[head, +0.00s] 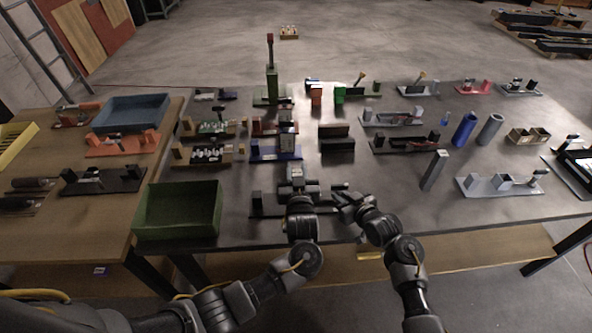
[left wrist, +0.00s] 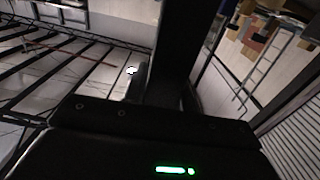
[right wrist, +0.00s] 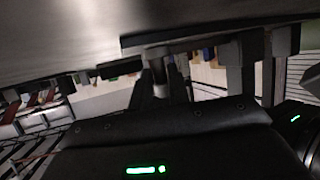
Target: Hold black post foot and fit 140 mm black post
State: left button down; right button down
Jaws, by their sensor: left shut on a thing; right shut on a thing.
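My left gripper (head: 296,184) is shut above a low black plate (head: 268,212) at the table's front edge. The dark piece in its jaws, apparently the black post foot, is mostly hidden in the head view; a large dark shape (left wrist: 182,45) stands at its jaws in the left wrist view. My right gripper (head: 341,193) is shut just right of the left one, over the same plate. Its jaws (right wrist: 162,88) hold a dark round piece (right wrist: 160,55), apparently the black post, below the plate's outline. I cannot tell whether post and foot touch.
A green bin (head: 180,212) stands left of my left arm. Several fixtures crowd the table behind, including a blue one (head: 276,152) and a black block (head: 337,140). A grey upright post (head: 434,170) and a pale fixture (head: 500,186) stand to the right. Bare tabletop lies between.

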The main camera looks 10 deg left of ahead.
pick_arm(q)
jog(key=shift+f, duration=0.1)
jog(key=c, duration=1.1)
grip_release()
jog(key=shift+s+d, duration=0.1)
jog(key=shift+s, duration=0.15)
jog(key=v, duration=1.1)
jog(key=shift+s, duration=0.3)
